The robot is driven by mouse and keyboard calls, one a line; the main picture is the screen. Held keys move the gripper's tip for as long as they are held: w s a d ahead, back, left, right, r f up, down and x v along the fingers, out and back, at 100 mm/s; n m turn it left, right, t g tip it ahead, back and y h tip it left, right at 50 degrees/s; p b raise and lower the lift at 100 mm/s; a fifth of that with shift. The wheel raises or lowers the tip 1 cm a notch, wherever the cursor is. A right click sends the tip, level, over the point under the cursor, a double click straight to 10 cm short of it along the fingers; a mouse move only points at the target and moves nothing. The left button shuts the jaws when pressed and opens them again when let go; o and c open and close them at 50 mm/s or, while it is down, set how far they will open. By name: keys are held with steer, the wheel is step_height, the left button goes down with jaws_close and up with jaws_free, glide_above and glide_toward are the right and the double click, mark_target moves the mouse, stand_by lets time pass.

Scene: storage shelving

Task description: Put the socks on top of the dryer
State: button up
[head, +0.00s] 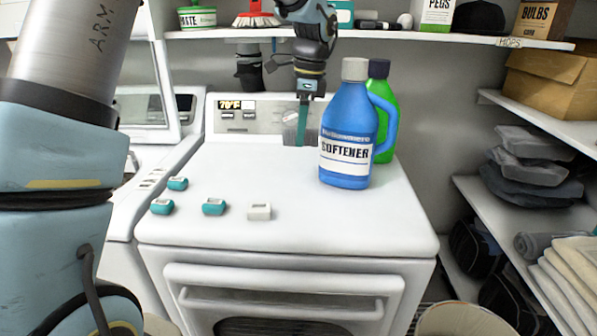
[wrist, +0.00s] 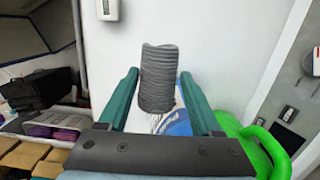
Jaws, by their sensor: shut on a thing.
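The white dryer (head: 225,167) stands in the middle of the head view, its control panel at the back. My gripper (head: 303,135) points down over the rear of the dryer top, just left of the blue softener bottle. In the wrist view my gripper (wrist: 160,95) has its teal fingers on either side of a grey ribbed roll (wrist: 158,75), which looks like rolled socks. The grey roll shows partly beside the fingers in the head view (head: 290,131). I cannot tell whether it touches the dryer top.
The blue softener bottle (head: 347,125) and a green bottle (head: 384,100) stand close to the right of my gripper. Small teal boxes (head: 214,207) and a white one (head: 259,212) sit at the front left. A shelf (head: 400,38) runs above. The front right of the dryer top is clear.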

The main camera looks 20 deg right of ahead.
step_height(320, 180, down, 12)
steer(key=p, duration=0.2)
steer(key=shift+f+p, duration=0.25)
steer(key=shift+p, duration=0.15)
steer(key=shift+f, duration=0.15)
steer(key=o, duration=1.4)
steer(key=r+b, duration=0.1)
steer(key=r, duration=0.3)
steer(key=d+r+b, duration=0.1)
steer(key=r, duration=0.3)
steer(key=r+b, duration=0.1)
steer(key=r, duration=0.3)
steer(key=shift+s+d+r, duration=0.15)
steer(key=shift+s, duration=0.2)
steer(key=w+a+f+n, duration=0.2)
steer(key=a+n, duration=0.7)
steer(key=a, duration=0.9)
steer(key=s+a+f+n, duration=0.1)
steer(key=s+a+n, duration=0.2)
steer(key=a, duration=0.3)
steer(key=s+a+f+n+h, duration=0.1)
steer(key=s+a+n, duration=0.1)
steer(key=a+n, duration=0.4)
steer(key=s+a+f+n+t, duration=0.1)
steer(key=s+a+f+n, duration=0.1)
steer(key=a, duration=0.5)
steer(key=shift+s+a+f+n, duration=0.1)
steer(key=shift+s+a+n, duration=0.1)
steer(key=shift+s+n, duration=0.8)
